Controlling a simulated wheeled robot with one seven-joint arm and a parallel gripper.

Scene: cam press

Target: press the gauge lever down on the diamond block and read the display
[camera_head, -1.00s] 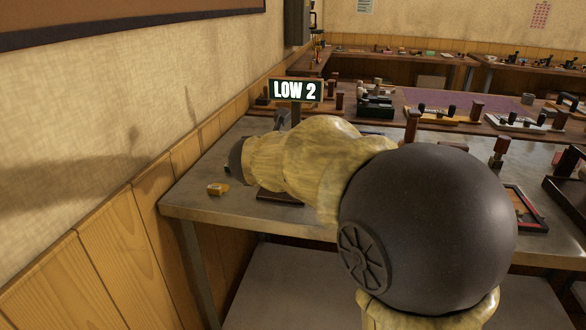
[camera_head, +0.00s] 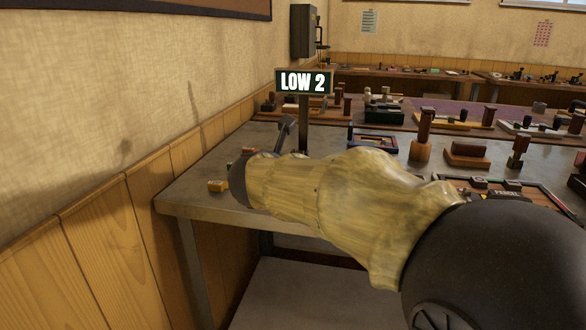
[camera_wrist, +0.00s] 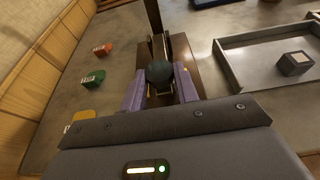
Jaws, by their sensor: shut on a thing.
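The gauge's display (camera_head: 303,81) stands on a dark post in the head view and reads "LOW 2". A dark upright part (camera_head: 285,132) shows just left of the post, above my arm. In the wrist view, my gripper (camera_wrist: 160,84) has its two purple fingers on either side of a dark green round knob (camera_wrist: 159,72), which looks like the lever's end, and is shut on it. The brown gauge base (camera_wrist: 184,52) lies beyond and below the knob. My arm hides the gripper in the head view. I cannot make out the diamond block; the knob and fingers cover the spot below.
Red (camera_wrist: 103,49), green (camera_wrist: 93,80) and yellow (camera_wrist: 85,114) blocks lie left of the gauge. A grey tray (camera_wrist: 232,75) with a dark block (camera_wrist: 294,63) is at right. The wall (camera_head: 100,120) is close on the left. Wooden stampers (camera_head: 422,136) stand farther right.

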